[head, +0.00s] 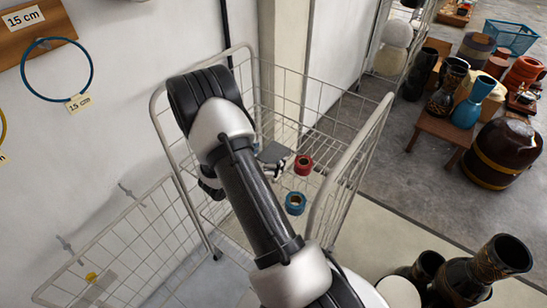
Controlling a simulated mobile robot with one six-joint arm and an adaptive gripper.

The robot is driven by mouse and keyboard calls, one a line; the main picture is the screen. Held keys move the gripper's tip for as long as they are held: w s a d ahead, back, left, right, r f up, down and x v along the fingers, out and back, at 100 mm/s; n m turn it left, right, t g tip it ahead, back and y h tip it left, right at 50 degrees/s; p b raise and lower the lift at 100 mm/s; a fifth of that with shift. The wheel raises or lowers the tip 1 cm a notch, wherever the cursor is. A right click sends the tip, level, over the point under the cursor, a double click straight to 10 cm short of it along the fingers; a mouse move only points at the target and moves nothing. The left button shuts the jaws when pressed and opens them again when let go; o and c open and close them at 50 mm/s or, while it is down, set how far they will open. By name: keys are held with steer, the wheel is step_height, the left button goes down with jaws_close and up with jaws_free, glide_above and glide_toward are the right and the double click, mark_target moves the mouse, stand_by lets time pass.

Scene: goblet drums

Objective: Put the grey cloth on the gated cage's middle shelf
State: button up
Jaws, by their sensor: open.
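The wire cage (381,112) stands against the white wall, with pale tube posts and mesh sides. My arm reaches into it from the front and hides much of its middle. My gripper (279,171) is inside the cage outline, small and partly behind my arm, with its jaws open. A small grey patch (273,152) just above the gripper looks like the grey cloth, lying at the mesh shelf. Whether the gripper touches it I cannot tell.
A red roll (303,165) lies right of the gripper, and a blue roll (295,203) lies nearer, both within the cage. A mesh panel (125,245) stands at lower left. Dark goblet drums (485,272) stand at lower right. More drums and a small wooden table (440,128) stand farther right.

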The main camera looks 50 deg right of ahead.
steer(key=shift+d+f, duration=0.25)
steer(key=shift+d, duration=0.4)
steer(key=shift+c, duration=0.4)
steer(key=c, duration=1.1)
steer(key=shift+r, duration=0.1)
steer(key=shift+c, duration=0.2)
